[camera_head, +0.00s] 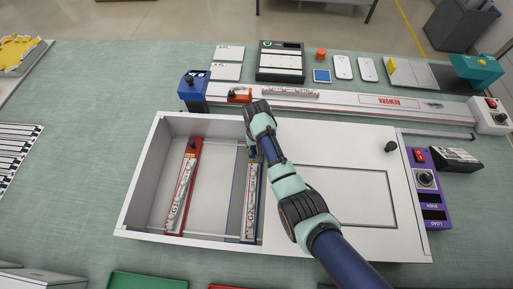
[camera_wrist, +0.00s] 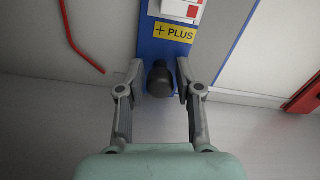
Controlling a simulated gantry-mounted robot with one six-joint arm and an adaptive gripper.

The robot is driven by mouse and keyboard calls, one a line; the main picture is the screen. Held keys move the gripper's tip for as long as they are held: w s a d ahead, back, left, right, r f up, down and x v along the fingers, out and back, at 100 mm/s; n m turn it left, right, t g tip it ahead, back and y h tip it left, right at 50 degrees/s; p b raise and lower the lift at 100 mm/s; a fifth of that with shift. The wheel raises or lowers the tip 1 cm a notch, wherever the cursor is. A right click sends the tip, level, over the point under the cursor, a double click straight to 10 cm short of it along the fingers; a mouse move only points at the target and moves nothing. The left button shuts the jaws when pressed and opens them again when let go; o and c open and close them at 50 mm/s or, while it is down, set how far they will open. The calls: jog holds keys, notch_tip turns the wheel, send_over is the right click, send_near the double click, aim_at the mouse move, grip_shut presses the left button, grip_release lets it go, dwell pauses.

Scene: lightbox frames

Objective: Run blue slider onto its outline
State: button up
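The blue slider (camera_head: 249,205), marked G2, lies lengthwise in the open left part of the white box. Its yellow PLUS label (camera_wrist: 174,32) and dark knob (camera_wrist: 160,79) show in the wrist view. My gripper (camera_wrist: 160,84) is open, one finger on each side of the knob, with visible gaps. In the head view my wrist and arm cover the slider's far end. The slider lies beside this line at a slight angle; the rest of the outline is unclear.
A red slider (camera_head: 180,190), marked G1, lies to the left in the box. The white lid panel (camera_head: 350,225) with a black knob (camera_head: 391,146) covers the right part. A rail (camera_head: 350,101) with an orange block runs behind. A red line (camera_wrist: 78,40) shows in the wrist view.

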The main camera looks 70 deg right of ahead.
grip_shut()
jog(key=w+b, duration=0.1)
jog(key=w, duration=0.1)
jog(key=w+a, duration=0.1)
jog(key=w, duration=0.1)
jog(key=shift+w+a+b, duration=0.1)
jog(key=shift+w+b, duration=0.25)
jog(key=shift+s, duration=0.15)
jog(key=shift+o, duration=2.4)
grip_release()
notch_tip(320, 180, up, 12)
